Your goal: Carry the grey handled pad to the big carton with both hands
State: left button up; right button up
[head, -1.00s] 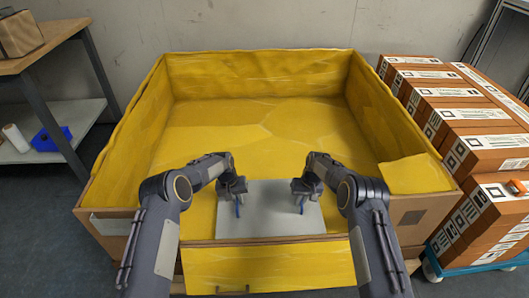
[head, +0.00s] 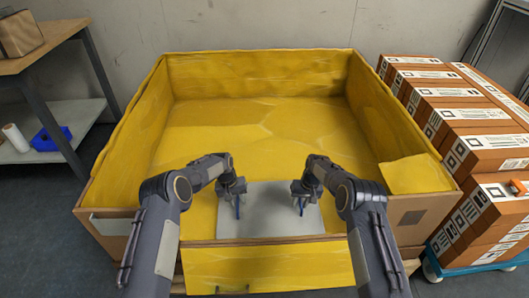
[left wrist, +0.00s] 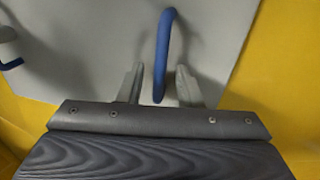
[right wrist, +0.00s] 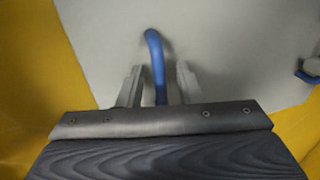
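The grey pad (head: 268,215) lies flat inside the big yellow-lined carton (head: 260,120), against its front edge. It has two blue handles, one near each side. My left gripper (head: 238,200) is over the left handle; in the left wrist view its fingers stand open on both sides of this blue handle (left wrist: 163,50), with gaps showing. My right gripper (head: 302,200) is over the right handle; in the right wrist view its open fingers straddle this blue handle (right wrist: 156,62), also with gaps. The lower finger parts are partly hidden by the gripper bodies.
The carton's front flap (head: 265,272) hangs outward, and its floor behind the pad is clear. Stacked brown labelled boxes (head: 480,150) stand on a blue trolley at the right. A wooden-topped table (head: 45,50) with a lower shelf holding a blue bin (head: 50,138) is at the left.

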jog(key=shift+r, duration=0.1)
pick_arm(q)
notch_tip(320, 180, up, 11)
jog(key=a, duration=0.2)
pick_arm(e)
notch_tip(320, 180, up, 12)
jog(key=d, duration=0.2)
jog(key=shift+d+f, duration=0.15)
jog(key=shift+f, duration=0.05)
jog(key=shift+w, duration=0.1)
